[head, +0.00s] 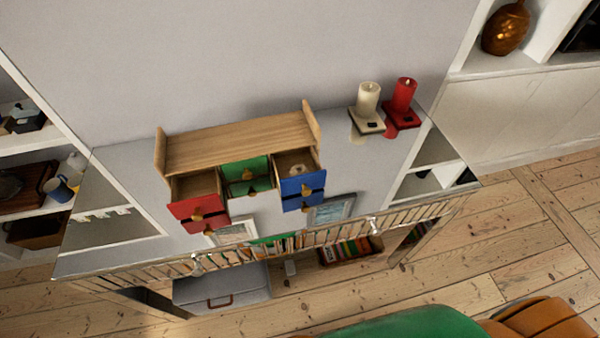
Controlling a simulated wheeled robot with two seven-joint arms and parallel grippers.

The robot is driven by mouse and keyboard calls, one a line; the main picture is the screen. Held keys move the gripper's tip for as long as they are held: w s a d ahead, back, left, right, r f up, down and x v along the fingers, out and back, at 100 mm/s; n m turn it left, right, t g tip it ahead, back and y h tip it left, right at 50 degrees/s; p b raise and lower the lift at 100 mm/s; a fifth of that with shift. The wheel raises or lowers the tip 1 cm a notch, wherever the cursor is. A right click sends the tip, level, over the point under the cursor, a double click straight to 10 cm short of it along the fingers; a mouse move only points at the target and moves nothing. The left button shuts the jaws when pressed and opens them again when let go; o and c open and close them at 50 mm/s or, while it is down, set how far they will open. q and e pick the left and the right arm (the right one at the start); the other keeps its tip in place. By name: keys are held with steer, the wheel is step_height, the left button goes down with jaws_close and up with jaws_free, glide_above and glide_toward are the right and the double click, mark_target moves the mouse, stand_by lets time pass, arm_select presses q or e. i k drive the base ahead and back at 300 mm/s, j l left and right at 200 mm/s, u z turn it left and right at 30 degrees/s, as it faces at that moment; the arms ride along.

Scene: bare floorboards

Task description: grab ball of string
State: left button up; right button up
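A small pale round thing (297,169) lies in the open upper blue drawer (302,185) of a wooden drawer cabinet; it may be the ball of string, but it is too small to tell. The cabinet (240,143) stands on a grey-white shelf top against the wall. Neither of my grippers is in view.
A cream candle (368,98) and a red candle (403,95) stand on holders right of the cabinet. Picture frames (332,210) stand before it. A railing (290,240) runs along the shelf's front edge. A grey case (222,288) sits below.

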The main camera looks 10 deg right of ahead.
mark_target(296, 170)
steer(key=l+u, duration=0.2)
steer(key=l, duration=0.5)
steer(key=l+u, duration=0.25)
steer(key=l, duration=0.45)
steer(key=k+l+u, duration=0.2)
steer(key=l, duration=0.5)
